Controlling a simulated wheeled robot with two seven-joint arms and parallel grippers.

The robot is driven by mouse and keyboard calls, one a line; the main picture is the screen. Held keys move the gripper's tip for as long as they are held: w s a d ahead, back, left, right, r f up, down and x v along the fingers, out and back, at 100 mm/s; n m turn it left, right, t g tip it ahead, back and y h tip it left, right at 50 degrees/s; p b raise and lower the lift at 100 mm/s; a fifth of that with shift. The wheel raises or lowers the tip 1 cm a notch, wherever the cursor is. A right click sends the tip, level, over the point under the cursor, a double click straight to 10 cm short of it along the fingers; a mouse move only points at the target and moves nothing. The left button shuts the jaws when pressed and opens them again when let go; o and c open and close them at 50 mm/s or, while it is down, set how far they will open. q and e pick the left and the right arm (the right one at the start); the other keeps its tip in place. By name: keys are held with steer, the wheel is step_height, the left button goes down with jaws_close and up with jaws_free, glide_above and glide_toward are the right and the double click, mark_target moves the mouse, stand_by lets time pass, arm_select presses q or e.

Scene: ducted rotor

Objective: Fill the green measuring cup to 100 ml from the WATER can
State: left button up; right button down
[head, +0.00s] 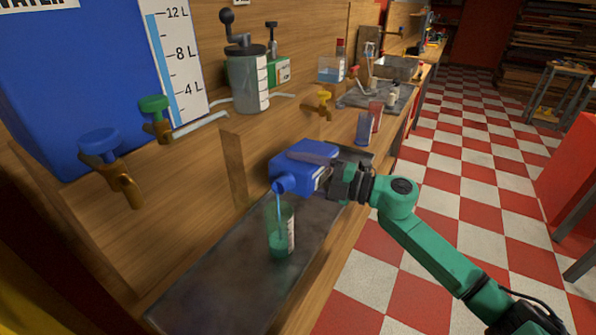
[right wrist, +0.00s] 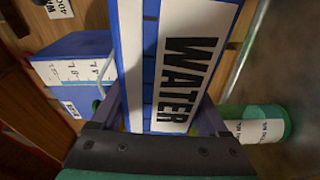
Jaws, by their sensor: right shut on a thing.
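The blue WATER can (head: 300,167) is tilted on its side, its spout over the green measuring cup (head: 281,238). A blue stream runs from the spout into the cup. The cup stands upright on the dark tray and has liquid in its lower part; I cannot read the level. My right gripper (head: 337,183) is shut on the can and holds it above and behind the cup. The right wrist view shows the can's WATER label (right wrist: 178,75) up close, with the green cup (right wrist: 258,125) at the right. My left gripper is not in view.
A large blue tank (head: 75,70) with a litre scale and taps stands on the left shelf. A grey pump jar (head: 248,80) stands behind. The dark tray (head: 205,300) is bare in front of the cup. Blue and red cups (head: 365,128) stand farther along the bench.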

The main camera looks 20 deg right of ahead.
mark_target(291, 165)
steer(key=shift+r, duration=0.1)
stand_by(0.4)
steer(key=m+p, duration=0.2)
steer(key=shift+a+r+m+p, duration=0.1)
steer(key=shift+m+p, duration=0.2)
steer(key=shift+p, duration=0.1)
steer(key=shift+f+m, duration=0.25)
steer(key=shift+m, duration=0.25)
steer(key=shift+s+f, duration=0.1)
steer(key=shift+f, duration=0.05)
steer(key=r+m+p, duration=0.1)
steer(key=m+p, duration=0.1)
steer(key=p, duration=0.1)
steer(key=a+r+m+t+p, duration=0.1)
steer(key=r+m+p, duration=0.1)
steer(key=p, duration=0.2)
steer(key=s+r+m+p, duration=0.1)
steer(key=r+m+p, duration=0.1)
steer(key=p, duration=0.1)
steer(key=shift+s+a+t+p, duration=0.1)
steer(key=shift+a+t+p, duration=0.2)
steer(key=shift+a+p, duration=0.05)
steer(key=shift+r+m+p, duration=0.1)
steer(key=shift+m+p, duration=0.25)
steer(key=shift+m, duration=0.25)
steer(key=shift+s+a+f, duration=0.1)
steer(key=shift+s+f, duration=0.05)
steer(key=shift+f, duration=0.1)
